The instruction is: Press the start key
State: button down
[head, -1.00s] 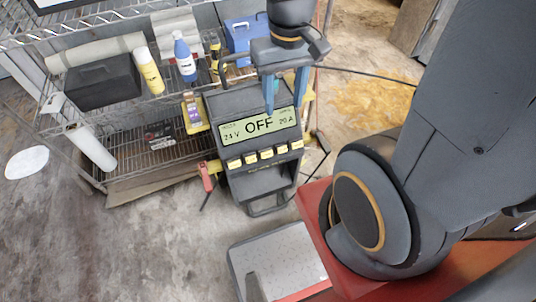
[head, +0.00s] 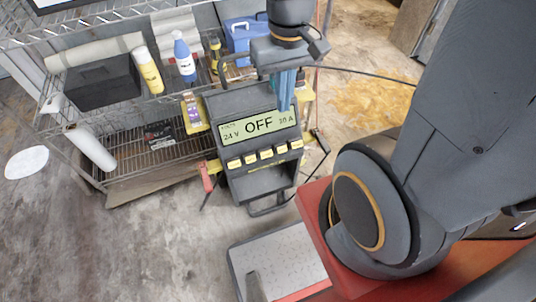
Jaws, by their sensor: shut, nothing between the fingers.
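The charger (head: 259,180) is a dark upright unit with a handle. Its green display (head: 258,127) reads "OFF", with "24 V" on its left and "20 A" on its right. Below the display is a row of several yellow keys (head: 266,154); their lettering is too small to read, so I cannot tell which one is the start key. My gripper (head: 285,106) is shut and empty, its blue fingers pointing down. In the picture the fingertips overlap the upper right of the display, above the keys. I cannot tell how far they are from the panel.
A wire shelf (head: 145,148) stands to the left with a black box (head: 102,82), a yellow bottle (head: 148,70), a blue bottle (head: 184,60) and a white roll (head: 91,148). A red clamp (head: 206,178) hangs on the charger's left side. A black cable (head: 365,73) runs right. Floor is clear at lower left.

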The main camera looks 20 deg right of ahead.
aim_at(266, 153)
jog(key=k, duration=1.45)
